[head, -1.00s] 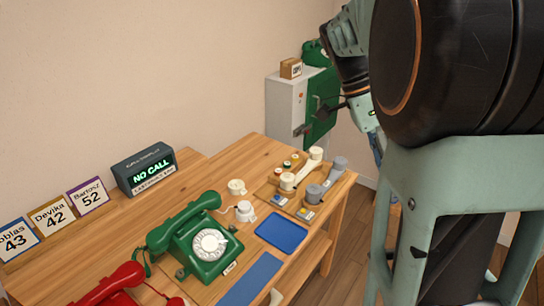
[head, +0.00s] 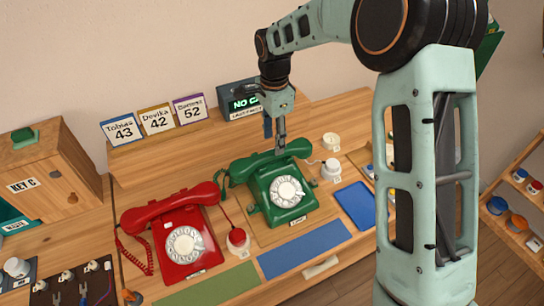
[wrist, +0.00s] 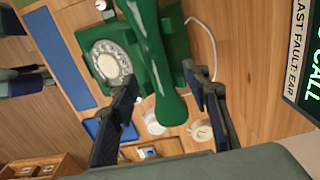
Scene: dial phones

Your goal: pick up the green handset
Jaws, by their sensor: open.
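The green handset (head: 256,163) lies across the cradle of the green dial phone (head: 268,199), on the wooden desk. My gripper (head: 280,146) points down at the handset, over its right half. In the wrist view the handset (wrist: 153,50) runs from the top toward the space between my two open fingers (wrist: 165,108). One finger is on each side of its rounded end. I cannot tell how far the fingertips reach down beside it. The white dial (wrist: 110,62) of the phone shows at the left.
A red phone (head: 178,238) stands left of the green one. Behind are name cards (head: 155,119) and a "NO CALL" display (head: 240,101) close to my gripper. Small white knobs (head: 331,168) stand to the right. A blue mat (head: 303,249) lies in front.

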